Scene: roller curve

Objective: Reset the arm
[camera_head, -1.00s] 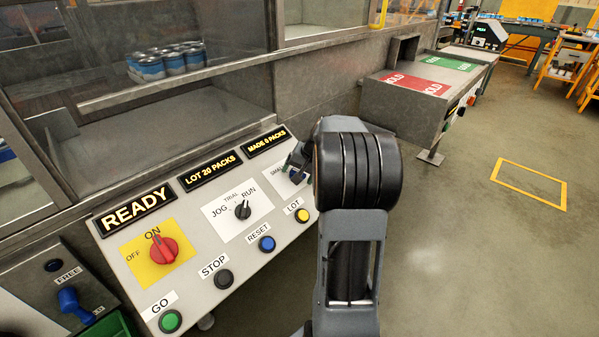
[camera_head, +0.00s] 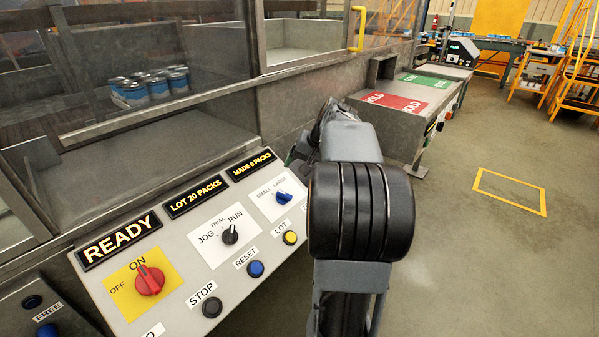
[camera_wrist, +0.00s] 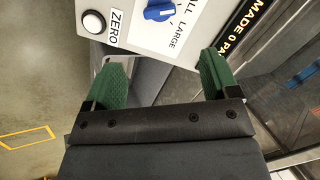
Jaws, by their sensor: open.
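My arm (camera_head: 350,200) stands right of the control panel, with its black rounded joint nearest the camera. My gripper (camera_wrist: 162,62) shows in the wrist view with two green fingers spread apart and nothing between them. The blue SMALL/LARGE knob (camera_wrist: 158,10) is beyond the fingers at the top of that view, apart from them. In the head view this knob (camera_head: 284,197) is uncovered, left of my arm. The gripper is mostly hidden behind my arm there.
The panel (camera_head: 205,275) carries a READY display (camera_head: 120,240), a red ON/OFF switch (camera_head: 149,279) and several buttons. A bench with a red HOLD area (camera_head: 393,102) stands beyond the arm. Cans (camera_head: 150,86) sit behind glass.

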